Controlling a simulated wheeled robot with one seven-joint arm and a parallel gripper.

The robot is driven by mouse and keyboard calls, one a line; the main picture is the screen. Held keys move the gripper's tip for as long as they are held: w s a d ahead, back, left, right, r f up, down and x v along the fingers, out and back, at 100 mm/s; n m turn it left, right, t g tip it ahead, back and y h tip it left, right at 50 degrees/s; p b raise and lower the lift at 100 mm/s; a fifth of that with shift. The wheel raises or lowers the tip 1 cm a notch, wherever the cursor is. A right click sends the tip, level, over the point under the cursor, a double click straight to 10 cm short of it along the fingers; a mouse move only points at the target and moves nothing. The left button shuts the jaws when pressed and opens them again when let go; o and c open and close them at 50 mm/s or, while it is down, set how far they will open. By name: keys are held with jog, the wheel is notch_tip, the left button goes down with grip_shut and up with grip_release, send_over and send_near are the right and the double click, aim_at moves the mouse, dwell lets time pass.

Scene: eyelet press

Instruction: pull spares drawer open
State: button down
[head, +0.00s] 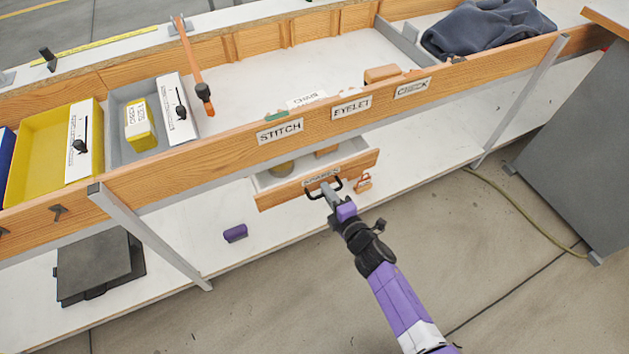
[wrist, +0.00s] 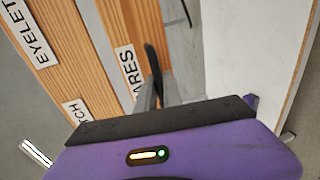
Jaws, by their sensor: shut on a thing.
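The spares drawer (head: 290,192) is a wooden-fronted drawer with a white inside, under the bench's front board. It stands partly open, and a round tan thing and a wooden piece show inside it. Its front also shows in the wrist view (wrist: 127,30), with part of its label readable as "ARES". A dark bow handle (head: 322,186) sits on the drawer front. My gripper (head: 329,191) is at this handle and shut on it.
The front board (head: 230,142) with STITCH, EYELET and CHECK labels runs above the drawer. A slanted grey leg (head: 150,238) stands to the left. A purple block (head: 235,233) lies on the lower shelf.

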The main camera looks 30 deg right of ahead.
jog(key=f+v, duration=0.2)
jog(key=v, duration=1)
jog(key=shift+s+f+b, duration=0.3)
jog(key=shift+s, duration=0.15)
jog(key=c, duration=1.5)
grip_release()
jog(key=v, duration=0.7)
jog(key=shift+s, duration=0.3)
jog(key=shift+r, duration=0.1)
